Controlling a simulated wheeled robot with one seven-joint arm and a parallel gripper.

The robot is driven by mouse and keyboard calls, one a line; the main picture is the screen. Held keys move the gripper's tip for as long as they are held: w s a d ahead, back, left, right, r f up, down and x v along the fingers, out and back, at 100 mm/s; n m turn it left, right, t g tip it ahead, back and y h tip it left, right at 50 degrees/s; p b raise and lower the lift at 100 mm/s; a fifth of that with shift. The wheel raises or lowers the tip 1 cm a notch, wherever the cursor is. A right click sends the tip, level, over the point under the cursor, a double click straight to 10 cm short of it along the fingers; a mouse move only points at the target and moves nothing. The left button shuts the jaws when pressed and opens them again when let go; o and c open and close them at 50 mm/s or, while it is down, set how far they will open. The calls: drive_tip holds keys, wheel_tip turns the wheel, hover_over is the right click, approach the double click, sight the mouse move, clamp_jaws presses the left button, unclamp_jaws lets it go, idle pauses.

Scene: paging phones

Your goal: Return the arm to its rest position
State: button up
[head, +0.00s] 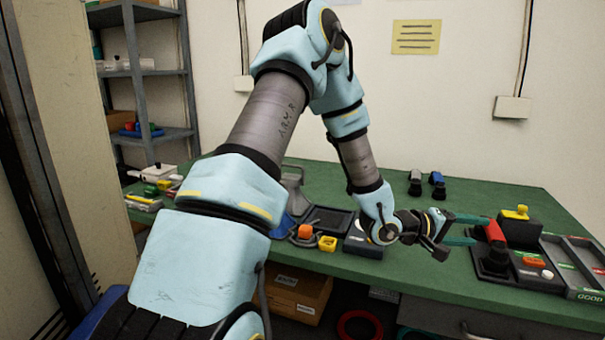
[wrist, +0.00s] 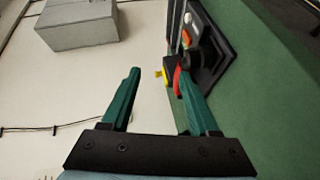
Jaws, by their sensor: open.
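My arm reaches from the lower left over the green workbench (head: 400,283) in the head view. My gripper (head: 480,228) is open, with green fingers pointing right, close to a red handset (head: 494,232) on a black base. In the wrist view my gripper (wrist: 158,80) has its two fingers spread wide. The red handset (wrist: 178,82) shows there beside the right finger's tip; I cannot tell whether they touch. The gap between the fingers looks empty.
A black panel (head: 528,272) with an orange and a white button is beside the handset. A yellow-topped device (head: 518,213) and a grey labelled tray (head: 580,262) stand at the right. Orange and yellow parts (head: 327,243) lie left of my wrist. A shelf (head: 150,75) stands back left.

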drive_tip(key=w+a+f+t+y, duration=0.1)
drive_tip(key=w+a+y, duration=0.2)
drive_tip(key=a, duration=0.5)
drive_tip(key=w+a+f+m+t+y+b, duration=0.15)
drive_tip(key=a+y, duration=0.25)
drive_tip(key=a, duration=0.4)
drive_tip(key=w+a+f+n+t+y, duration=0.1)
drive_tip(key=w+a+f+t+y, duration=0.2)
drive_tip(key=a, duration=0.6)
drive_tip(key=s+a+r+g+y, duration=0.1)
drive_tip(key=s+a+g+y, duration=0.1)
drive_tip(key=s+a, duration=0.4)
drive_tip(key=s+a+r+g+y, duration=0.2)
drive_tip(key=s+a, duration=0.5)
drive_tip(key=a, duration=0.6)
drive_tip(key=shift+s+r+g+y+b, duration=0.15)
drive_tip(key=shift+r+g+y+b, duration=0.2)
drive_tip(key=shift+g+y, duration=0.55)
drive_tip(key=shift+f, duration=0.1)
